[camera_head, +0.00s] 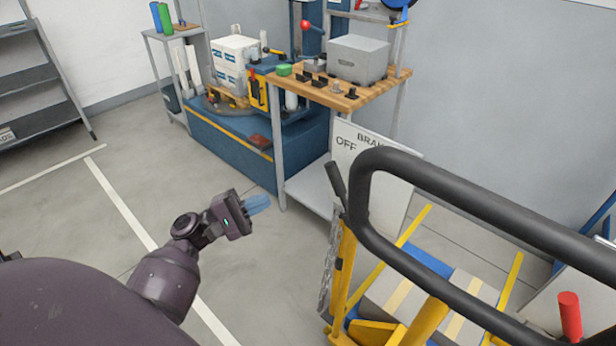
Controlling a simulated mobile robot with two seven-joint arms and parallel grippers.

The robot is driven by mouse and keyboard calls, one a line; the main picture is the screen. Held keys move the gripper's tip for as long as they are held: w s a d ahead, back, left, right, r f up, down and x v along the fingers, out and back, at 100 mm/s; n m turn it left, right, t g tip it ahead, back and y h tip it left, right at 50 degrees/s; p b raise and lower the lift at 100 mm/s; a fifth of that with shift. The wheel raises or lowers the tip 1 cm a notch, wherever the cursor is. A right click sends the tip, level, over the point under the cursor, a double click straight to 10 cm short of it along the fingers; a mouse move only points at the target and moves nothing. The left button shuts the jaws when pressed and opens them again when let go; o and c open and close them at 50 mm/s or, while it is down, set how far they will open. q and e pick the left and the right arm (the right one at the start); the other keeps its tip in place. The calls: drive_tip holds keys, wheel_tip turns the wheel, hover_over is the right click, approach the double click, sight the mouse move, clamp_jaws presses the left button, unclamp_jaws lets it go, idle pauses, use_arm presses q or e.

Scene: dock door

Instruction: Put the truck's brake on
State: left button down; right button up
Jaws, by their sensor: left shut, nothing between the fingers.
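The truck has a thick black handlebar (470,215) and a yellow frame (343,270). A short black lever (336,184), likely the brake lever, leans up and to the left at the frame's left post. Behind it a white placard (375,160) reads "BRA…" and "OFF"; the rest of its lettering is hidden by the handlebar. My left gripper (260,203) has blue fingers, is shut and empty, and is left of the lever, apart from it. My right gripper is not in view.
A wooden-topped workbench (390,82) with a grey box (358,58) stands behind the truck. A blue bench (230,140) is left of it. Cartons (385,292) lie on the truck. A red handle (569,315) is at lower right. Floor left of my gripper is clear.

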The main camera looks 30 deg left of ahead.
sight(341, 193)
use_arm(q)
drive_tip(key=s+d+r+p+x, duration=0.1)
drive_tip(key=x, duration=1.1)
drive_tip(key=shift+s+d+r+p, duration=0.15)
drive_tip(key=shift+d+p, duration=0.15)
drive_tip(key=shift+d, duration=0.3)
drive_tip(key=shift+r, duration=0.1)
